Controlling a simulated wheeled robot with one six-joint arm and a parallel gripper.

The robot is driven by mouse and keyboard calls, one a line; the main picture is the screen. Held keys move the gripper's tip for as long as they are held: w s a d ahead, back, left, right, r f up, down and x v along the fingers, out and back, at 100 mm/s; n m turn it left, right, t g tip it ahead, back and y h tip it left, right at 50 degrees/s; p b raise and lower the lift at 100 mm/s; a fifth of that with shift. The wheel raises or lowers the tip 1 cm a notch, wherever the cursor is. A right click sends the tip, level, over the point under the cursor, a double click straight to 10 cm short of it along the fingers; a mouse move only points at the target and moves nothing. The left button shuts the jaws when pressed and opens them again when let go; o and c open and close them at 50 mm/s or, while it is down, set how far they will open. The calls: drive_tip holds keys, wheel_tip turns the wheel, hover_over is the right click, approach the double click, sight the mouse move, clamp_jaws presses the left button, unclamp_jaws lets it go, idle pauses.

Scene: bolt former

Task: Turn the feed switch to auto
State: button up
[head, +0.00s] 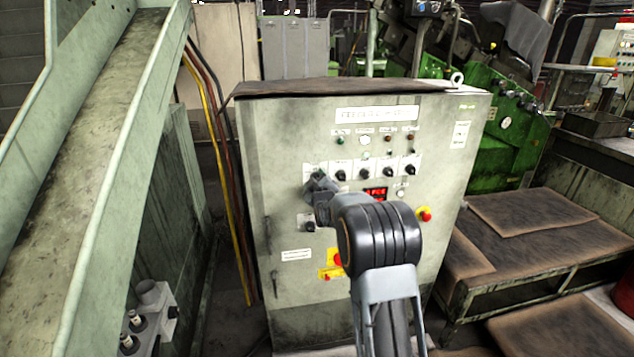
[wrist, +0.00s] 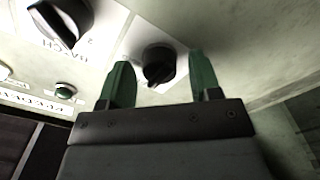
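A black rotary switch (wrist: 158,66) on a white label plate shows in the wrist view. It sits between the two green fingertips of my gripper (wrist: 159,62). The fingers are apart, with a visible gap on each side of the knob, so my gripper is open. In the head view my gripper (head: 317,184) is at the left end of the upper switch row and hides the switch there. Another black switch (wrist: 66,20) with a pointer lies to the left in the wrist view. I cannot read which label names the feed switch or its positions.
A sloped chute (head: 95,120) stands left, a low bench (head: 530,225) right.

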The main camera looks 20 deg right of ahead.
drive_tip(key=c, duration=0.8)
drive_tip(key=shift+m+b, duration=4.5)
drive_tip(key=shift+b, duration=0.85)
drive_tip(key=shift+c, duration=0.2)
drive_tip(key=o, duration=0.9)
drive_tip(key=shift+s, duration=0.1)
